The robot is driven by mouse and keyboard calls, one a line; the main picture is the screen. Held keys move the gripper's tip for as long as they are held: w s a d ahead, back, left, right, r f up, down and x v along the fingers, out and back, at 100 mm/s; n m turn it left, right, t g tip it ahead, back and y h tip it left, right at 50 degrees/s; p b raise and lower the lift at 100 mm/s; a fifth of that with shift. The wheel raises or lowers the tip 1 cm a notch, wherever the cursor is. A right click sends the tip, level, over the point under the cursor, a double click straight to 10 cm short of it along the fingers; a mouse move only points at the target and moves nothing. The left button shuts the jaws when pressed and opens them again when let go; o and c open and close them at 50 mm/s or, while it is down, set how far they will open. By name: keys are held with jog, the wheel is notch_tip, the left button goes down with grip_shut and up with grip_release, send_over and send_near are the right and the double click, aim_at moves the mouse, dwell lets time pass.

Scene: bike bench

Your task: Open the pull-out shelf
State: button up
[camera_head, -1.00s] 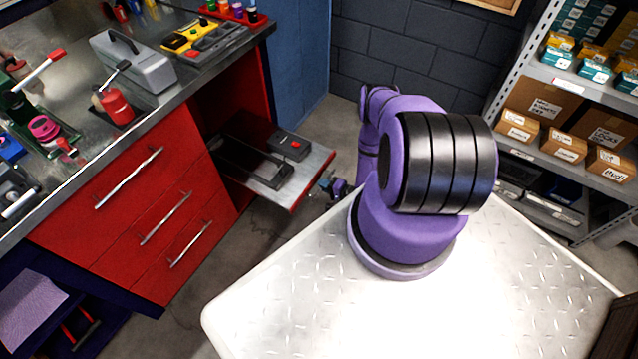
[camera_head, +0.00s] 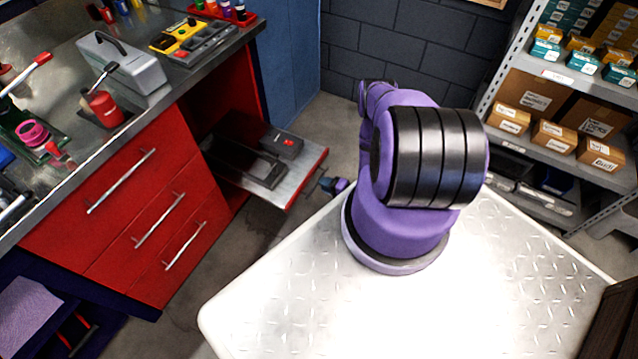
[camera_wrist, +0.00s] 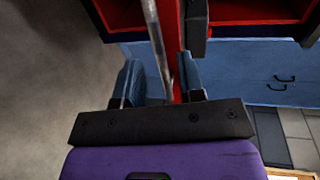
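The pull-out shelf (camera_head: 292,186) extends from the open bay at the right end of the red cabinet, with its bay partly exposed. My gripper (camera_head: 326,184) is small in the head view, just right of the shelf's front edge. In the wrist view, the blue fingers of my gripper (camera_wrist: 164,82) stand apart. A metal bar (camera_wrist: 154,35), seemingly the shelf handle, runs down to between them, with the red shelf front (camera_wrist: 171,18) beside it. A gap shows between the left finger and the bar. Contact on the right finger is unclear.
A black tool and a grey box (camera_head: 283,143) lie on the shelf. Three closed drawers (camera_head: 145,200) are left of it. A white tread-plate surface (camera_head: 300,300) is in front, and storage racking (camera_head: 545,165) stands at the right. Bare floor lies between.

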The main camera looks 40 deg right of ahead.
jog(key=v, duration=0.7)
jog(key=shift+s, duration=0.1)
jog(key=shift+d, duration=0.1)
